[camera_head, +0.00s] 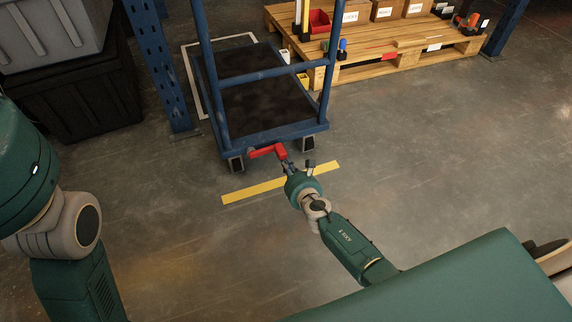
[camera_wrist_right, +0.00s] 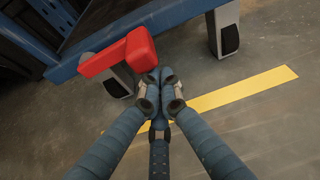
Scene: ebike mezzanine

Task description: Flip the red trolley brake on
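The red brake lever (camera_head: 266,151) sits at the near lower edge of the blue trolley (camera_head: 262,139), left of its middle. In the right wrist view the red lever (camera_wrist_right: 117,54) is an angled bar with its bent end close to my fingertips. My right gripper (camera_head: 285,163) is just in front of that bent end. In the wrist view its fingers (camera_wrist_right: 158,78) are drawn together with nothing visible between them. I cannot tell whether they touch the lever. My left gripper is out of view; only part of my left arm shows.
Trolley wheels (camera_wrist_right: 228,36) stand on both sides of the lever. A yellow floor stripe (camera_head: 236,195) runs below the gripper. A wooden pallet (camera_head: 390,62) with boxes stands behind right, a blue rack post (camera_head: 160,70) and dark crates (camera_head: 85,95) left. The right floor is clear.

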